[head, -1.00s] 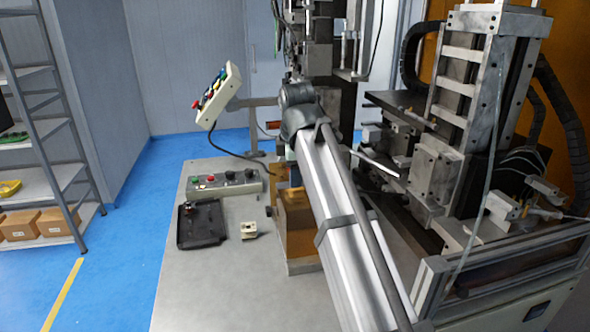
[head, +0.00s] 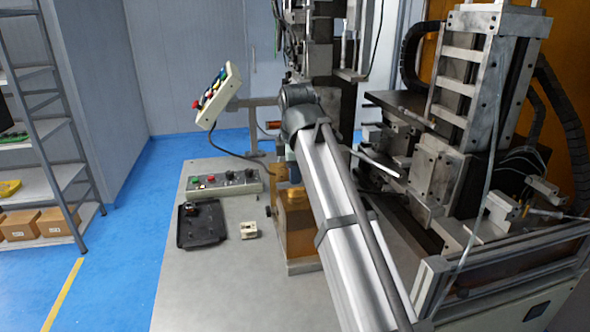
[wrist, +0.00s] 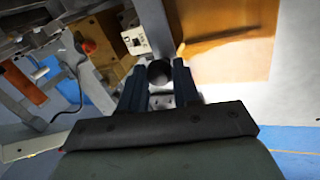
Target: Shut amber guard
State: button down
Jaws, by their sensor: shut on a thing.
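An amber see-through panel (wrist: 225,45), which looks like the guard, fills the upper right of the wrist view beside a grey bar (wrist: 154,25). My gripper (wrist: 160,80) shows in the wrist view, its two dark fingers closed on a dark round piece (wrist: 159,72) that looks like a handle end. Whether this piece joins the amber panel is hard to tell. In the head view my arm hides the fingers and what they hold. An orange-amber panel (head: 565,60) also stands behind the machine at the upper right there.
A brown block (head: 298,232) stands on the grey bench beside my arm. Left of it are a small cream part (head: 249,230), a black tray (head: 201,226) and a button box (head: 225,182). A tilted control panel (head: 215,95) stands behind. The bench's front left is clear.

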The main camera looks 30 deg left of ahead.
jog(key=w+a, duration=0.8)
jog(key=shift+w+a, duration=0.25)
jog(key=shift+r, duration=0.1)
jog(key=c, duration=0.9)
grip_release()
jog(key=shift+o, duration=0.5)
jog(key=v, duration=1.3)
jog(key=shift+s+r, duration=0.2)
jog(key=shift+r, duration=0.15)
